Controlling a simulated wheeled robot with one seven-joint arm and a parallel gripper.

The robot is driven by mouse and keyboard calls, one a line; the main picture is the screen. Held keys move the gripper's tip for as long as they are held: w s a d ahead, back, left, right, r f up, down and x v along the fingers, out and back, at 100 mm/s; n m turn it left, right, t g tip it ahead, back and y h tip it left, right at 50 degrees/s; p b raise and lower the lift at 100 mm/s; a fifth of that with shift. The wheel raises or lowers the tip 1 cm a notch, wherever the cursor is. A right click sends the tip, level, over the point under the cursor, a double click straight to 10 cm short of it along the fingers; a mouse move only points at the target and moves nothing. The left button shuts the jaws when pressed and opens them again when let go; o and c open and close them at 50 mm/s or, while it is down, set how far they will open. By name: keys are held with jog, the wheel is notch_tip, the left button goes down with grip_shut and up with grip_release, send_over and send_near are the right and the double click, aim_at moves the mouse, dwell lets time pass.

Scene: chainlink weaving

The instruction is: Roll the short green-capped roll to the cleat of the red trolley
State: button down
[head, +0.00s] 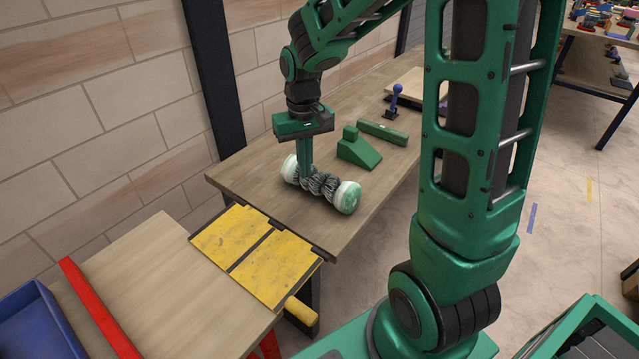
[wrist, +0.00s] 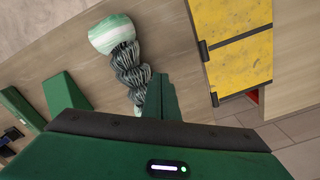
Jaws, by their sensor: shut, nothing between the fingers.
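The roll (head: 320,184), dark wire mesh with pale green-and-white caps, lies on its side on the wooden workbench, near the end with the yellow plates. It also shows in the wrist view (wrist: 128,72), where its far end is hidden by my gripper. My gripper (head: 306,172) is shut and empty, pointing down at the roll's left half; its fingers show in the wrist view (wrist: 166,100) close beside the mesh. I cannot tell whether they touch it. The red cleat (head: 98,308) is a raised strip across the wooden top of the trolley (head: 165,275), at lower left.
Two yellow plates (head: 237,236) bridge the workbench (head: 255,170) and trolley. A green wedge block (head: 358,150) and a green bar (head: 382,133) lie behind the roll. A blue peg (head: 396,98) stands farther back. A blue tray (head: 38,325) lies beyond the cleat.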

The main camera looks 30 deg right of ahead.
aim_at(318, 172)
jog(key=shift+w+d, duration=0.45)
jog(key=shift+d, duration=0.7)
jog(key=shift+w+d, duration=0.5)
jog(key=shift+d, duration=0.65)
jog(key=shift+w+d, duration=0.45)
jog(key=shift+d, duration=0.7)
jog(key=shift+f, duration=0.15)
jog(key=shift+f, duration=0.9)
jog(key=shift+s+a+r, duration=0.1)
jog(key=shift+s+a, duration=0.1)
jog(key=shift+a, duration=0.25)
jog(key=shift+s+a+r, duration=0.1)
jog(key=shift+s+a, duration=0.05)
jog(key=shift+a, duration=0.3)
jog(key=shift+a, duration=0.15)
